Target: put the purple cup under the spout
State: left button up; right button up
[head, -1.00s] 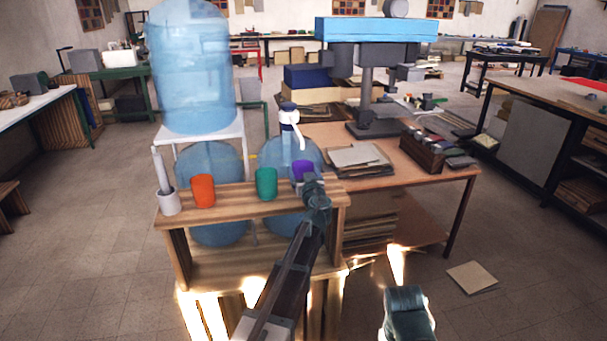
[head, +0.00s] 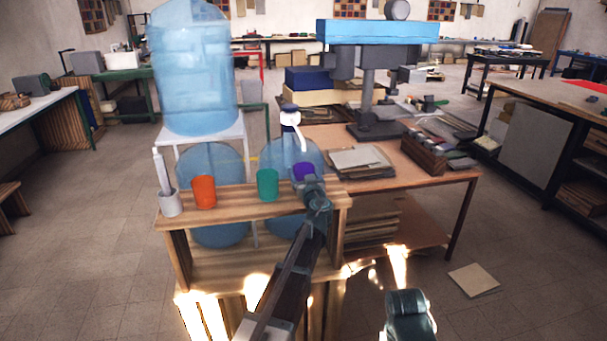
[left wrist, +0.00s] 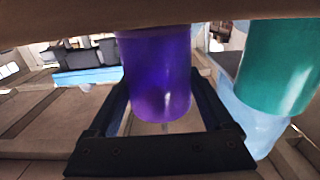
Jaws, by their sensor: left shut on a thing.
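The purple cup (head: 304,172) is upright at the right end of the wooden stand's top. My left gripper (head: 311,184) is shut on it from the near side, its fingers around the cup in the left wrist view (left wrist: 157,85). The white spout (head: 297,128) sits on a pump on the right-hand blue bottle (head: 285,160). Its tip appears just above the cup in the head view; I cannot tell whether they line up in depth. The gripper hides the cup's lower part in the head view. My right gripper's fingers do not show.
A green cup (head: 268,185) and an orange cup (head: 204,191) stand left of the purple cup on the wooden stand (head: 237,201). A brown table (head: 440,186) with papers and a drill press is to the right.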

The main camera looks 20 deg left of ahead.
pick_arm(q)
jog(key=shift+f, duration=0.3)
jog(key=o, duration=1.1)
jog(key=shift+s, duration=0.1)
jog(key=v, duration=1.3)
jog(key=shift+s+d, duration=0.2)
jog(key=shift+d, duration=0.05)
